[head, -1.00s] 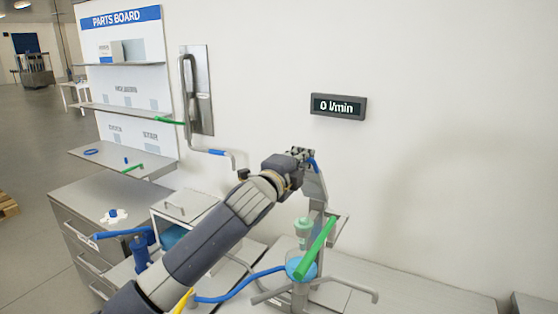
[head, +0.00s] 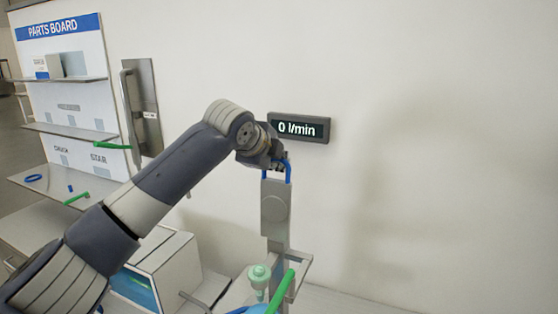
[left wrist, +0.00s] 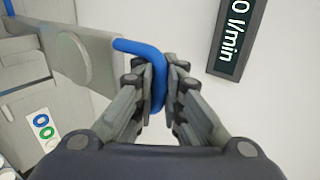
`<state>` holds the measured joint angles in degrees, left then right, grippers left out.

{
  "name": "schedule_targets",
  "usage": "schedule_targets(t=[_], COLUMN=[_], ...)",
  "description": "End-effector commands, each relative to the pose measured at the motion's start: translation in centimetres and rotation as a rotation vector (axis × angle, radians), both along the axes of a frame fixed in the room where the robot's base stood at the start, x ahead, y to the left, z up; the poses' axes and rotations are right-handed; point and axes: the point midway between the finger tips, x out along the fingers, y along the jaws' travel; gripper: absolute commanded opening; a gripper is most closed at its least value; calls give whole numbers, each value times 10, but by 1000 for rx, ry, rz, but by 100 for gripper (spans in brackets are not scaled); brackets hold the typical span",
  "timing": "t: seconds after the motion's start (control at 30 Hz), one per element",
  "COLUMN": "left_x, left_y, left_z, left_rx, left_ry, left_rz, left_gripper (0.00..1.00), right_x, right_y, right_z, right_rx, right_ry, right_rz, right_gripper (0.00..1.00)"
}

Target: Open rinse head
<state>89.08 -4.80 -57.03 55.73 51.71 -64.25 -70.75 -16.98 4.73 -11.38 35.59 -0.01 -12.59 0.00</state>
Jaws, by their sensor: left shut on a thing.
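A grey upright post (head: 274,222) with a round disc on its face stands in front of the wall in the head view; I take it as part of the rinse head. A blue bent handle (head: 289,173) sits at its top. My left gripper (head: 280,164) is at this handle. In the left wrist view the fingers (left wrist: 160,88) are shut on the blue handle (left wrist: 136,48), one on each side. The grey arm with a round disc (left wrist: 72,59) shows at left there. My right gripper is not in view.
A display reading "0 l/min" (head: 299,127) hangs on the wall just behind the gripper. A green lever (head: 282,291) and a pale green cap (head: 259,273) are below the post. A white box (head: 163,262) and the parts board (head: 62,80) are at left. The wall at right is clear.

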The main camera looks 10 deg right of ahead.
Motion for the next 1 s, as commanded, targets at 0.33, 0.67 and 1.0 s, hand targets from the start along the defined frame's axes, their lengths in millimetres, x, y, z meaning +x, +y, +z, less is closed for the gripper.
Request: schedule_targets(t=[0.33, 0.67, 1.0], left_x=[2, 1, 0], left_y=[3, 3, 4], left_z=[4, 3, 1], left_rx=[5, 6, 9], left_ry=[2, 4, 8], left_rz=[5, 5, 5], left_gripper=[0, 30, 30], right_x=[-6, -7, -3], right_y=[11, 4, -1], right_z=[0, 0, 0], right_rx=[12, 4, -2], right_ry=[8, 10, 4], right_rz=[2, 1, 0], right_gripper=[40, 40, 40])
